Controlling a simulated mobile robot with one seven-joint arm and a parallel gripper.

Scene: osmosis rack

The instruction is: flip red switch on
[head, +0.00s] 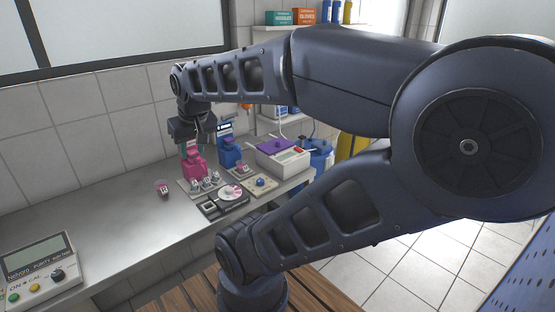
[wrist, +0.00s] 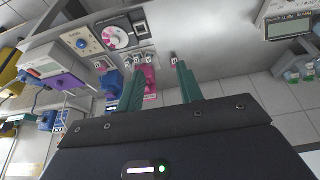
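A white box device (head: 282,158) with a purple top stands at the right end of the steel counter. A small red part (head: 298,150) shows on it at the right, but it is too small to tell whether it is the red switch or how it is set. The device also shows at the left of the wrist view (wrist: 38,66). My gripper (head: 196,143) hangs above the pink pump-like unit at the back of the counter, left of the device. In the wrist view its two green fingers (wrist: 158,72) are spread apart with nothing between them.
A pink unit (head: 195,166) and a blue unit (head: 230,153) stand behind small labelled vials. A pink-disc dial device (head: 230,193) and a blue-knob board (head: 260,183) sit in front. A meter (head: 40,272) stands front left. The counter's left-middle is mostly clear.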

